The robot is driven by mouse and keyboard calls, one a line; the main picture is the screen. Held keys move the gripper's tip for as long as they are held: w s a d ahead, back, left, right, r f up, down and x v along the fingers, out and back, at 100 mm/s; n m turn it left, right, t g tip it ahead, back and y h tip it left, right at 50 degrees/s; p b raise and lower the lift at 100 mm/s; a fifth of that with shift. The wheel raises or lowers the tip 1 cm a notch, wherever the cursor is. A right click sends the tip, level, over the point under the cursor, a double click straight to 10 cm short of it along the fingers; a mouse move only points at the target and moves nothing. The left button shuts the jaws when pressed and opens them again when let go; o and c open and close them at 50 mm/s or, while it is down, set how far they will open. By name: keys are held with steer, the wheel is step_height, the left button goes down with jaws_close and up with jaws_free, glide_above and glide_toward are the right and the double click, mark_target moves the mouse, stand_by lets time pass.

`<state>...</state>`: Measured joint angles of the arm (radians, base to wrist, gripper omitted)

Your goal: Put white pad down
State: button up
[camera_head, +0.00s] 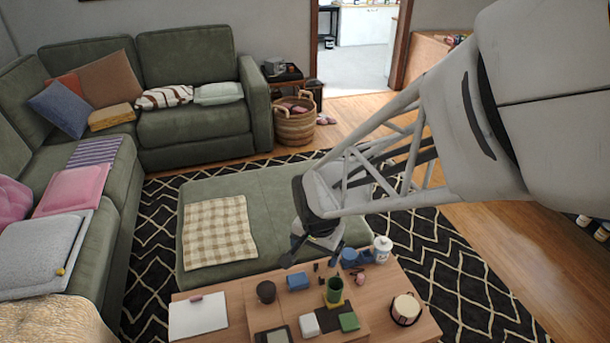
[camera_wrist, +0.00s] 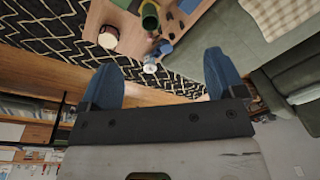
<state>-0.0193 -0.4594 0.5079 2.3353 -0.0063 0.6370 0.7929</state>
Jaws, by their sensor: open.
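A small white block-like pad (camera_head: 309,325) lies on the wooden coffee table (camera_head: 235,292), beside a green block (camera_head: 349,322). A flat white sheet or board (camera_head: 198,316) lies at the table's left end; I cannot tell which of the two is the task's white pad. My gripper (camera_head: 311,262) is above the back edge of the table, over the green ottoman side, apart from both. In the wrist view my gripper (camera_wrist: 163,82) shows its blue fingers spread wide with nothing between them.
On the table stand a dark cup (camera_head: 266,292), a blue block (camera_head: 298,282), a green cup (camera_head: 334,290), a white bottle (camera_head: 382,250) and a round drum-like tin (camera_head: 406,309). A green ottoman (camera_head: 280,205) with a checked cloth (camera_head: 219,231) stands behind.

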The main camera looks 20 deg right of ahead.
steer(key=s+r+n, duration=0.4)
steer(key=s+r, duration=0.1)
steer(key=r, duration=0.3)
steer(key=s+d+r+n+t, duration=0.1)
steer(key=s+r+n, duration=0.3)
steer(key=r, duration=0.5)
steer(key=shift+s+r+n, duration=0.2)
steer(key=shift+s+n, duration=0.1)
steer(key=shift+s, duration=0.5)
steer(key=shift+o, duration=0.4)
